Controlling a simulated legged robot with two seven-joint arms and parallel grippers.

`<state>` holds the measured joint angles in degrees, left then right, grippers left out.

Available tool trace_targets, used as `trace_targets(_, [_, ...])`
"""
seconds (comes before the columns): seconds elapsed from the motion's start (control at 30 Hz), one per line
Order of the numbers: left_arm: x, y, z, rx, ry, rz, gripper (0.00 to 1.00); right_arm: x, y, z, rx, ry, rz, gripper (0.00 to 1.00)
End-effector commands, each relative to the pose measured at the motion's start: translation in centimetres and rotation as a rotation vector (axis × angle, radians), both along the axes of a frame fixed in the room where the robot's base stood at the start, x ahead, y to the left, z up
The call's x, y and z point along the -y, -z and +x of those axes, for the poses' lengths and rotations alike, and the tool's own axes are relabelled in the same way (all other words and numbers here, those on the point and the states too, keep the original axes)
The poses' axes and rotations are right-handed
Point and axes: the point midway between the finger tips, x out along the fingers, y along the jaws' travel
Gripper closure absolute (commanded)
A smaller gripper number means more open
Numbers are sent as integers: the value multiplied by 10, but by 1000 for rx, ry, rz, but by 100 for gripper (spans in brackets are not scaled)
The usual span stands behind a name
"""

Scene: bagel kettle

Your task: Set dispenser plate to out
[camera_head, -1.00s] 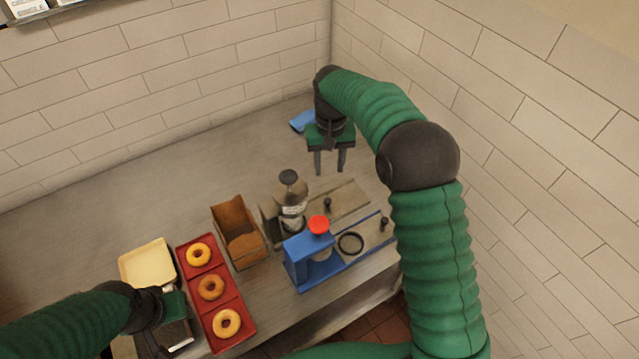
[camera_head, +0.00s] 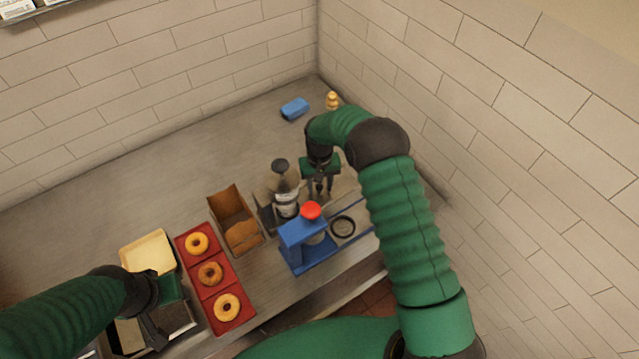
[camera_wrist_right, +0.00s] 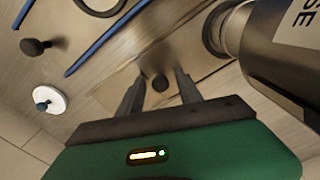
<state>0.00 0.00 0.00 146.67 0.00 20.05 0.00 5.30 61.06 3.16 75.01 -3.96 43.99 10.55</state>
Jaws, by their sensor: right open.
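The dispenser (camera_head: 285,200), a grey cylinder with a dark cap, stands at the middle of the counter; its barrel (camera_wrist_right: 275,50) fills the upper right of the right wrist view. Its flat plate (camera_head: 347,186) extends to its right, partly hidden by my right arm. My right gripper (camera_head: 320,192) points down over the plate, open. In the right wrist view, the plate's small dark knob (camera_wrist_right: 160,84) shows between the fingertips; I cannot tell whether they touch it. My left gripper (camera_head: 152,330) is low at the left, over a dark tray; its jaws are unclear.
A blue press with a red knob (camera_head: 311,211) and a ring plate (camera_head: 343,227) stands in front of the dispenser. A brown box (camera_head: 228,205) and a red tray (camera_head: 228,290) with bagels are left. A blue block (camera_head: 295,109) lies behind. Walls bound the back and right.

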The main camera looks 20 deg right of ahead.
Motion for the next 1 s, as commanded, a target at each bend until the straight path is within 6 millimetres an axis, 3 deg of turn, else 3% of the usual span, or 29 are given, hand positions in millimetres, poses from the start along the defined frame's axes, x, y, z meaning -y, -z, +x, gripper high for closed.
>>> trace_targets(0.27, [0,0,0,0,0,0,64,0,3,1,0,0,0,58])
trace_targets(0.6, [0,0,0,0,0,0,64,0,3,1,0,0,0,100])
trace_targets(1.0, [0,0,0,0,0,0,64,0,2,0,0,0,0,100])
